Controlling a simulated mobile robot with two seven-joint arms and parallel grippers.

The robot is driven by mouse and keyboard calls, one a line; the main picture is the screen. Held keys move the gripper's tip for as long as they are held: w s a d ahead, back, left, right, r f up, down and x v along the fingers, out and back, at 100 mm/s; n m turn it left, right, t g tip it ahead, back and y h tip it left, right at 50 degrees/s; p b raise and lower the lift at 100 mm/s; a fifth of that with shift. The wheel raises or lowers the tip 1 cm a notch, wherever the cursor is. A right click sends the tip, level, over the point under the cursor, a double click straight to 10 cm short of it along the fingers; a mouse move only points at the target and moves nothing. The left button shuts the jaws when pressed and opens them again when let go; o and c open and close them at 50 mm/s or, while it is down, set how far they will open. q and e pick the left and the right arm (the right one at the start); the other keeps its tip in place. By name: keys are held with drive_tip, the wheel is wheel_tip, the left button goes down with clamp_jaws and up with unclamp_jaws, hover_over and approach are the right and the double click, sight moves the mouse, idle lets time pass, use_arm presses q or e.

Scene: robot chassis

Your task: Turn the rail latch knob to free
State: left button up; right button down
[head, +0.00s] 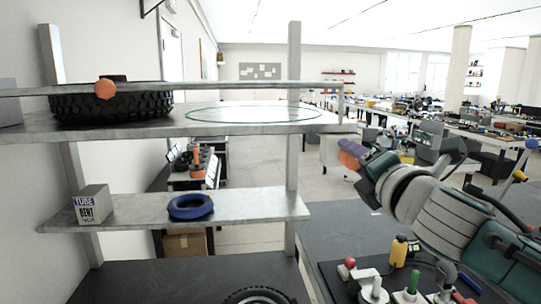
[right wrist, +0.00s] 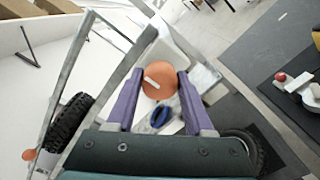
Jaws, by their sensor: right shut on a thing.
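The rail latch knob is an orange disc (right wrist: 160,80) with a short white mark, slanted in the right wrist view. My right gripper (right wrist: 158,88) is shut on it, with a purple finger on each side. In the head view the right gripper (head: 354,154) is at the right end of the upper shelf (head: 240,128), and its fingers mostly hide the knob. The grey rail (head: 220,88) runs across the shelf front, above its surface. My left gripper is not in view.
A black tyre (head: 112,103) lies on the upper shelf behind the rail, near another orange knob (head: 105,89). A green ring outline (head: 255,114) marks bare shelf. The lower shelf holds a blue ring (head: 190,207) and a grey box (head: 93,204).

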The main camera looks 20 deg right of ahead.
drive_tip(key=shift+m, duration=0.3)
drive_tip(key=m, duration=0.3)
drive_tip(key=shift+m+b, duration=0.4)
drive_tip(key=m, duration=1.3)
drive_tip(key=shift+f, duration=0.1)
drive_tip(key=shift+m, duration=0.4)
drive_tip(key=shift+c, duration=1.5)
unclamp_jaws()
